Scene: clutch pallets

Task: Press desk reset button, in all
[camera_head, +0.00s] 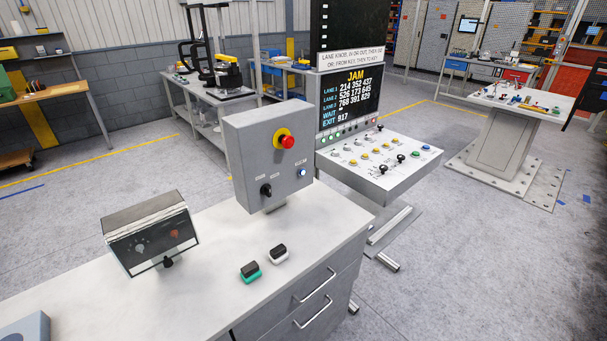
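A slanted white control desk (378,165) stands right of centre, with several small buttons and black levers on its top. Yellow buttons (367,157), a green button (414,154) and a blue button (427,147) show there. Their labels are too small to read, so I cannot tell which is the reset button. A screen (350,97) above it reads JAM with lane numbers, WAIT and EXIT 917. Neither of my grippers is in view.
A grey box (248,159) with a red mushroom button (287,142), a black selector knob (266,190) and a lit button (302,173) stands on the near grey cabinet (205,265). A tilted covered box (151,232) and two small switches (278,254) are there too. Floor is open at right.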

